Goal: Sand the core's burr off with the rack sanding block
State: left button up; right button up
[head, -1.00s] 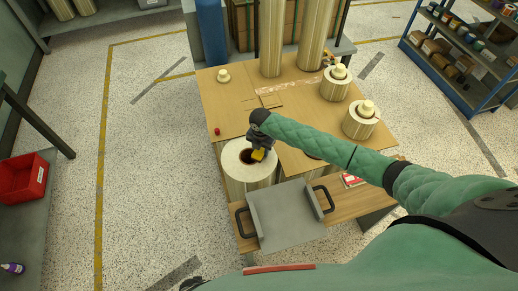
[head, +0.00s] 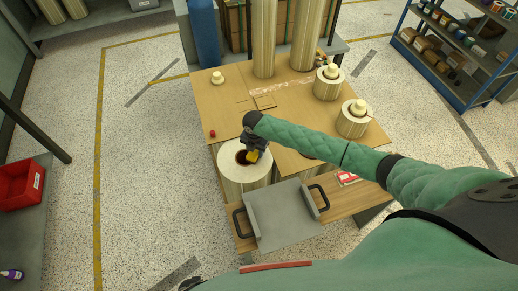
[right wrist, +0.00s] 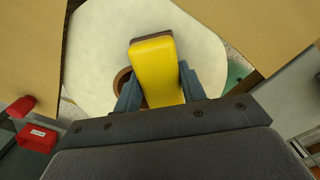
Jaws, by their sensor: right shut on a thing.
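The core is the brown-rimmed hole (head: 243,157) in the middle of a white-topped film roll (head: 232,174), which stands upright at the table's near left edge. My right gripper (head: 254,152) is over the roll top, shut on the yellow sanding block (head: 252,156). In the right wrist view the yellow block (right wrist: 155,70) sits between the two fingers and covers part of the core rim (right wrist: 122,80). I cannot tell whether the block touches the rim, and no burr can be made out.
A grey plate with two black handles (head: 281,215) lies at the near table edge. Two wrapped rolls with cream plugs (head: 327,86) stand at the right. A small red object (head: 212,134) is left of the core roll. Tall rolls (head: 263,38) stand behind.

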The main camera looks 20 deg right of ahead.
jog(key=shift+a, duration=0.25)
jog(key=shift+w+d+r+p, duration=0.1)
jog(key=shift+d+p, duration=0.5)
jog(key=shift+d, duration=0.95)
jog(key=shift+a, duration=0.1)
